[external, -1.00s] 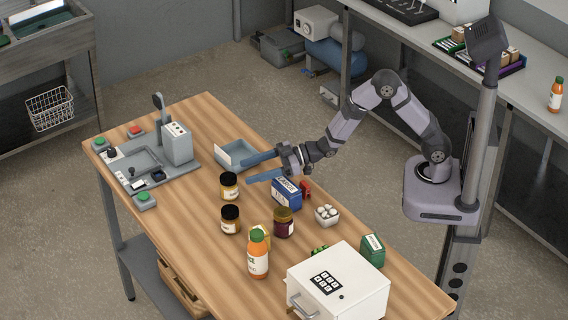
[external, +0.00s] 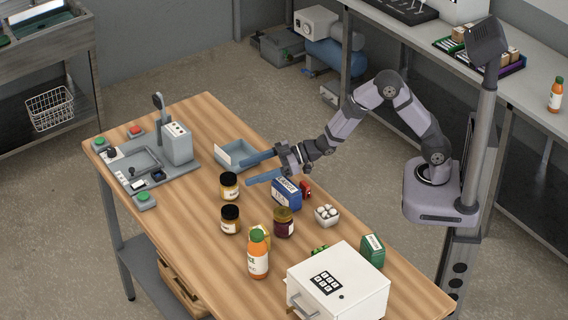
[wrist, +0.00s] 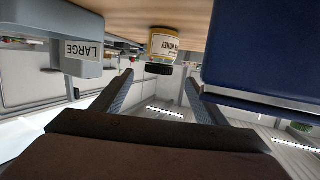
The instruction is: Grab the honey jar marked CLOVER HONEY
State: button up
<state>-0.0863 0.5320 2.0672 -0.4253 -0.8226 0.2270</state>
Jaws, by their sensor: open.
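Two dark-lidded jars with pale labels stand on the left middle of the table in the external view: an upper jar (external: 229,187) with golden contents and a lower, darker jar (external: 230,221). Their labels are too small to read there. The wrist view, which is upside down, shows a yellow jar (wrist: 163,46) with a dark lid; its label is partly legible and appears to end in HONEY. My gripper (external: 247,172) is open and empty, its fingertips just short of the upper jar. In the wrist view the jar shows beyond the gap between the fingers (wrist: 160,95).
A blue box (external: 287,194) stands close beside my gripper. A grey tray (external: 236,156), with a LARGE label in the wrist view (wrist: 75,66), lies on the other side. A dark red jar (external: 283,224), an orange bottle (external: 258,258) and a white safe (external: 345,285) stand nearer the front.

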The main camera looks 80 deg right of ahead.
aim_at(232, 179)
jog(key=shift+w+f+g+b, duration=0.15)
jog(key=shift+f+g+b, duration=0.2)
jog(key=shift+b, duration=0.4)
jog(key=shift+d+r+h, duration=0.1)
jog(key=shift+d+h, duration=0.05)
jog(key=shift+h, duration=0.25)
jog(key=shift+p+x, duration=0.7)
jog(key=shift+x, duration=2.75)
jog(key=shift+g, duration=0.25)
jog(key=shift+a+p+x, duration=0.1)
jog(key=shift+p+x, duration=0.45)
jog(key=shift+x, duration=0.75)
jog(key=shift+a+p+x, duration=0.15)
jog(key=shift+p+x, duration=0.35)
jog(key=shift+x, duration=0.8)
jog(key=shift+r, duration=0.15)
jog(key=c, duration=1.4)
jog(key=shift+r, duration=5.05)
